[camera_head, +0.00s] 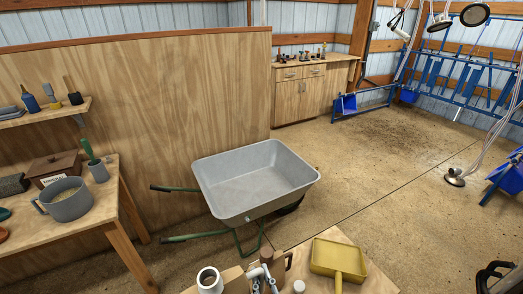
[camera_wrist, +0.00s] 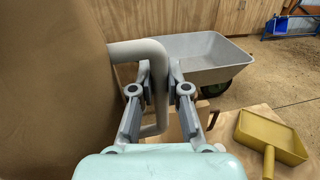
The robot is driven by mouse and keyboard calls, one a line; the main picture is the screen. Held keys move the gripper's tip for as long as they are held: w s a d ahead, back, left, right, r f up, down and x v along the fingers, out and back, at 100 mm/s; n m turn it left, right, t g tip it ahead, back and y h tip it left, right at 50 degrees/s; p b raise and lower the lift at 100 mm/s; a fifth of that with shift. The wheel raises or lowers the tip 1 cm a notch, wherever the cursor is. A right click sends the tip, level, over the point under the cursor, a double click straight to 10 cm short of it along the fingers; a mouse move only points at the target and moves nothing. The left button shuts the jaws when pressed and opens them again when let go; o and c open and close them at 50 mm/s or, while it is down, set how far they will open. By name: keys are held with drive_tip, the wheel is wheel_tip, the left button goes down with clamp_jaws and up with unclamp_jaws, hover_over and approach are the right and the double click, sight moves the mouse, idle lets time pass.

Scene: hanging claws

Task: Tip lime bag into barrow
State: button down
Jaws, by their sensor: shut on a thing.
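My gripper (camera_wrist: 159,78) is shut on a pale grey looped handle (camera_wrist: 130,49) in the wrist view. The handle joins a large brown body at the left, which I take to be the lime bag (camera_wrist: 48,90). The bag looks roughly upright; its top and bottom are out of frame, so its opening cannot be seen. The grey metal barrow (camera_head: 255,180) stands on the floor beyond the near table, its tray empty. It also shows in the wrist view (camera_wrist: 205,58), behind and to the right of the bag, apart from it. Its handles (camera_head: 180,238) are green.
A near table (camera_head: 375,278) holds a yellow dustpan (camera_head: 338,258) and a brown jug-like thing (camera_head: 267,256). A workbench (camera_head: 105,207) with a grey pot (camera_head: 66,204) stands left. A plywood partition (camera_head: 170,100) rises behind the barrow. Open floor (camera_head: 375,190) lies right.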

drive_tip(key=s+r+p, duration=0.4)
drive_tip(key=r+p, duration=0.9)
drive_tip(key=p, duration=0.4)
drive_tip(key=s+r+p, duration=0.5)
drive_tip(key=r+p, duration=0.9)
drive_tip(key=p, duration=0.4)
drive_tip(key=shift+r, duration=0.25)
